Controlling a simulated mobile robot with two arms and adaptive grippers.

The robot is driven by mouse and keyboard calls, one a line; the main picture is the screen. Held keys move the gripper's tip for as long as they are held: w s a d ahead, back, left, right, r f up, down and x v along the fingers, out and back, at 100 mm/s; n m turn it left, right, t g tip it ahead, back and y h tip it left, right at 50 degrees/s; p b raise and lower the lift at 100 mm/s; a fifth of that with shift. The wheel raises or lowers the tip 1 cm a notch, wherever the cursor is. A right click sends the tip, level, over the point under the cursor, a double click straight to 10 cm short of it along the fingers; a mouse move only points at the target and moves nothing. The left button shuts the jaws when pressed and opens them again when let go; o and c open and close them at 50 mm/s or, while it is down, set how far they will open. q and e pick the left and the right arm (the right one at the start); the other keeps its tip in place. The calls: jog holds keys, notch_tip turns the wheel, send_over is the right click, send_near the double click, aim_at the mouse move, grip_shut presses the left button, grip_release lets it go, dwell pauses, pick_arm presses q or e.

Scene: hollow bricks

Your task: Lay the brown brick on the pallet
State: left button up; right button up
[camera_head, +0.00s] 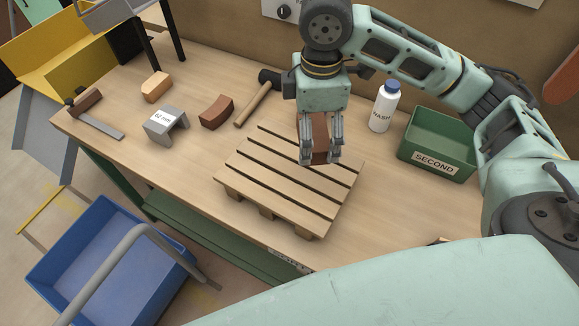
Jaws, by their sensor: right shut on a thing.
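The brown brick (320,132) is between the fingers of my right gripper (320,155), which is shut on it. The gripper points down over the back right part of the wooden pallet (262,172). The fingers and palm hide part of the brick. I cannot tell whether the brick touches the slats or hangs just above them. The pallet lies on the workbench with its slatted top bare apart from where the gripper is. My left gripper is not in view.
Right are a white bottle (383,109) and a green bin (440,135). A blue cart (90,255) stands below.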

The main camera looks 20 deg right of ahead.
jog(key=shift+w+d+r+n, duration=0.1)
jog(key=shift+w+n, duration=0.2)
jog(key=shift+n, duration=0.4)
jog(key=shift+w+a, duration=0.2)
jog(key=shift+w, duration=0.05)
jog(key=p, duration=0.2)
send_over(266, 156)
notch_tip(266, 156, down, 7)
jog(key=shift+s+d+r, duration=0.1)
jog(key=shift+s+r, duration=0.05)
jog(key=shift+r, duration=0.05)
jog(key=shift+f, duration=0.15)
jog(key=shift+f+p, duration=0.75)
jog(key=shift+f, duration=1.3)
jog(key=o, duration=1.5)
jog(key=shift+f, duration=0.15)
